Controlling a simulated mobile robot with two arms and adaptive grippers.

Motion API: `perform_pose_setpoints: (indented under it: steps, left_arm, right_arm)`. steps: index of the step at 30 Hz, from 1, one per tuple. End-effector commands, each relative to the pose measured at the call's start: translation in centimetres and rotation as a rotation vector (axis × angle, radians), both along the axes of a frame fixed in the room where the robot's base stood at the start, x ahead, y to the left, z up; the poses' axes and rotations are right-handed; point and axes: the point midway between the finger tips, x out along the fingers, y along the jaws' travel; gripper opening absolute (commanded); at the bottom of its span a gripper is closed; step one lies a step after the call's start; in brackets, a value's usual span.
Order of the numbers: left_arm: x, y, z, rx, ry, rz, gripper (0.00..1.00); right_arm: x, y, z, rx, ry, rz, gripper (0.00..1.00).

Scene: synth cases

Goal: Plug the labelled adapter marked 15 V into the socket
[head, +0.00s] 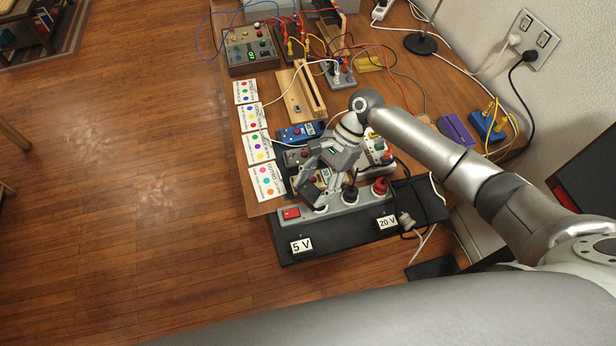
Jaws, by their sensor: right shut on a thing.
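A grey power strip (336,209) with a red switch (291,213) and a row of sockets lies near the table's front end. A black plug (350,193) and a red plug (380,186) stand in it. Black adapters marked 5 V (301,246) and 20 V (388,223) stand on the black surface in front. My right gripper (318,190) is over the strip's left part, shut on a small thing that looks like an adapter. The fingers mostly hide it; I cannot read its marking or tell whether it touches the socket. My left gripper is not in view.
Printed cards (267,182) with coloured dots line the table's left edge. Behind the gripper are a blue device (300,132), a wooden fixture (297,92) and a control box (250,50) with cables. A purple block (455,131) lies near the wall at right.

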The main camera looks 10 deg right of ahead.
Motion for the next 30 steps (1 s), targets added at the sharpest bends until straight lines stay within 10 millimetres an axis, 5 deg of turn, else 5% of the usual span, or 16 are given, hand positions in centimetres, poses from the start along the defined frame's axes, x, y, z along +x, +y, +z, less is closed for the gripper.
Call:
perform_pose_setpoints:
  steps: [10, 17, 30]
  left_arm:
    - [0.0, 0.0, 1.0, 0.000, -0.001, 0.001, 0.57]
    - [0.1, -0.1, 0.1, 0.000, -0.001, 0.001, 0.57]
    - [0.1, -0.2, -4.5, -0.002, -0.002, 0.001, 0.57]
  right_arm:
    - [1.6, -3.1, 0.0, 0.077, 0.021, -0.415, 0.27]
    - [2.0, -3.4, -0.7, 0.087, 0.021, -0.456, 0.27]
    - [2.0, -3.4, -4.0, 0.085, 0.019, -0.453, 0.27]
